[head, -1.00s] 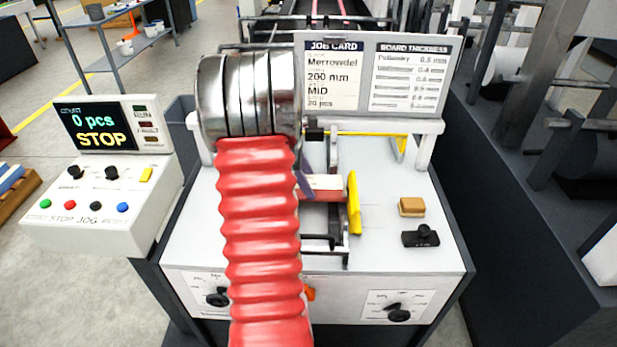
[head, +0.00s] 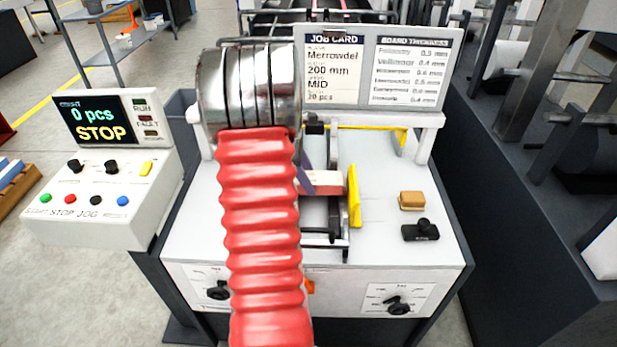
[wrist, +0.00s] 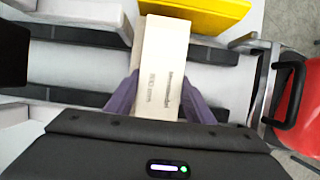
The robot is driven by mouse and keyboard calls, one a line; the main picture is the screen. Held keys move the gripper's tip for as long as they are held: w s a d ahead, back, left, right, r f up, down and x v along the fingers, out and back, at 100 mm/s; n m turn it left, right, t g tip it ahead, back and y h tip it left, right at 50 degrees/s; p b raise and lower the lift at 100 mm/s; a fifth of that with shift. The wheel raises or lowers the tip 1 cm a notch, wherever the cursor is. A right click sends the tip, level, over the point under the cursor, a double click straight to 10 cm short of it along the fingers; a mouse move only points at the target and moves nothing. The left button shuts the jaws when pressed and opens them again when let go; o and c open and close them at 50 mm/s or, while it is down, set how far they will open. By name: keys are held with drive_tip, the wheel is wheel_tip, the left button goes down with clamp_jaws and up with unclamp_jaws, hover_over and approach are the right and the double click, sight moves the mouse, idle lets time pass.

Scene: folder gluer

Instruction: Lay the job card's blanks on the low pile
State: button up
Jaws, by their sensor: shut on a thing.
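My gripper (wrist: 158,100) has its purple fingers on both sides of a cream block of blanks (wrist: 160,65) with small print on top, shut on it. In the head view the blanks (head: 326,182) show a pale top and a reddish side, between a purple finger and the upright yellow guide (head: 353,196). They are over the dark feeder slot of the white table (head: 390,235). My arm hides the left of the feeder. I cannot tell the low pile apart from the held blanks. The job card (head: 332,70) reads Merrowdel, 200 mm, MID, 20 pcs.
A board thickness chart (head: 414,75) stands beside the card. A tan block (head: 411,200) and a black device (head: 420,232) lie on the table's right. The control console (head: 105,190) at left shows 0 pcs and STOP. Dark machinery stands at the right.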

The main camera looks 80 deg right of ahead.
drive_tip(key=shift+f, duration=0.2)
drive_tip(key=o, duration=1.5)
drive_tip(key=shift+c, duration=0.2)
drive_tip(key=shift+r, duration=0.1)
drive_tip(key=v, duration=1.3)
drive_tip(key=shift+w+r, duration=0.2)
drive_tip(key=shift+r, duration=0.05)
